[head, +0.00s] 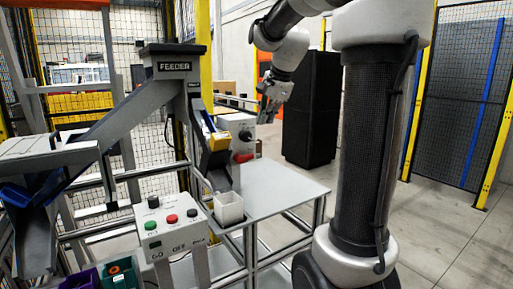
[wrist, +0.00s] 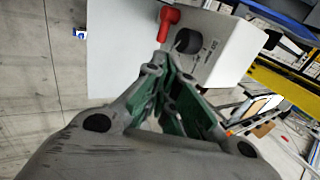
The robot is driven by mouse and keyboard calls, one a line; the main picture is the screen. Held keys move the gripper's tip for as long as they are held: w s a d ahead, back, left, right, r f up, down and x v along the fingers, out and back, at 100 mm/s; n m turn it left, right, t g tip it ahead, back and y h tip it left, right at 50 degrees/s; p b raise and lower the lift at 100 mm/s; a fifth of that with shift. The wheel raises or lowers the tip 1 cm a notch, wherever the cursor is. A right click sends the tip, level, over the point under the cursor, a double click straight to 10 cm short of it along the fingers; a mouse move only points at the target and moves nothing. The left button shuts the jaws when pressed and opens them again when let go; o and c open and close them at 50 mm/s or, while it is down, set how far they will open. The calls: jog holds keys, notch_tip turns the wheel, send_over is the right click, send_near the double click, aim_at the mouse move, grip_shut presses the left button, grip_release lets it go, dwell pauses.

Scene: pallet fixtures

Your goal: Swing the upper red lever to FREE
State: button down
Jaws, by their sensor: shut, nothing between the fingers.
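A red lever (head: 243,157) sits low on the front of a white box (head: 236,124) beside the feeder in the head view. A black round knob (head: 245,136) is above it. In the wrist view the red lever (wrist: 165,22) is at the top, beside the black knob (wrist: 187,41) on the white box (wrist: 228,48). My gripper (head: 267,117) is above and to the right of the lever in the head view. In the wrist view my gripper (wrist: 160,62) is shut and empty, its tips close below the lever; contact cannot be told. Only one red lever shows, and no FREE marking is readable.
The box stands on a grey table (head: 275,190). A feeder chute (head: 212,140) with a yellow part and a white bin (head: 229,207) are left of it. A button panel (head: 170,225) is in front. Open floor lies right of the table.

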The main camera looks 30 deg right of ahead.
aim_at(253, 156)
jog(key=x, duration=1.4)
jog(key=shift+d+f+y, duration=0.2)
jog(key=shift+f+y, duration=0.2)
jog(key=shift+y, duration=0.3)
notch_tip(253, 156, down, 8)
jog(key=a+m+t+y, duration=0.1)
jog(key=m+y, duration=0.3)
jog(key=y, duration=0.8)
jog(key=shift+a+t+y, duration=0.3)
jog(key=shift+a, duration=0.5)
jog(key=shift+s+a+f, duration=0.1)
jog(key=shift+a+f, duration=0.05)
jog(key=shift+f, duration=0.05)
